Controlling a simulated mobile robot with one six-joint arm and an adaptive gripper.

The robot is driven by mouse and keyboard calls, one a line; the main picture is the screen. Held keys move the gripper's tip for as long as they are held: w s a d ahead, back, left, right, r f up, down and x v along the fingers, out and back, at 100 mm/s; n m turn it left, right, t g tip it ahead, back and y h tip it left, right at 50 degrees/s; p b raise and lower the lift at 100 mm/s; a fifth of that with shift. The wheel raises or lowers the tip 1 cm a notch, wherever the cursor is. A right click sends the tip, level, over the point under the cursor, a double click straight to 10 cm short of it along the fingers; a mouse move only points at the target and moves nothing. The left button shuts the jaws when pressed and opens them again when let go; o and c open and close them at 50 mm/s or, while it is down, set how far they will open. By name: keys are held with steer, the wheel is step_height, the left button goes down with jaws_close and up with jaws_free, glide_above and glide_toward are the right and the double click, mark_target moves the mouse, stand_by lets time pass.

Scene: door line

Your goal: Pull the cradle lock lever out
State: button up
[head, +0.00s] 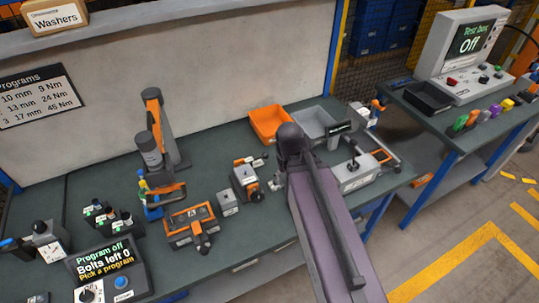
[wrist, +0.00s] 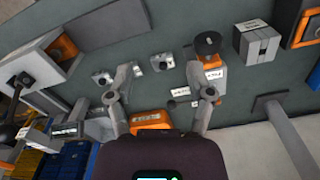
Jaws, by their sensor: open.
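An orange-framed cradle-like fixture (head: 190,220) stands on the green bench in the head view, with a dark-ended handle (head: 204,242) at its front. A smaller grey and orange fixture (head: 246,180) stands to its right; its round black knob (wrist: 207,42) shows in the wrist view. I cannot tell for sure which part is the cradle lock lever. My gripper (wrist: 160,85) is open, with nothing visible held between its fingers. It is over the bench, right of the smaller fixture in the head view, where my arm largely hides it.
A grey block (head: 228,203) stands between the two fixtures. An orange bin (head: 268,122) and a grey bin (head: 313,122) stand at the back. A grey fixture with a black knob (head: 353,166) is right of my arm. A tall grey and orange stand (head: 160,125) rises at the left.

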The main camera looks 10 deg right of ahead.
steer(key=shift+o, duration=0.9)
steer(key=m+t+y+b, duration=0.5)
steer(key=m+y+b, duration=0.7)
steer(key=m+b, duration=0.85)
glide_toward(265, 155)
steer(key=d+f+n+b, duration=0.1)
steer(key=b, duration=0.1)
steer(key=shift+d+m+y, duration=0.3)
steer(key=shift+d+m, duration=0.15)
steer(key=shift+d, duration=0.2)
steer(key=shift+a, duration=0.1)
steer(key=b+x, duration=0.4)
steer(key=x, duration=0.5)
steer(key=shift+w+a+f, duration=0.2)
steer(key=shift+a, duration=0.05)
steer(key=shift+b+x, duration=0.35)
steer(key=shift+x, duration=0.75)
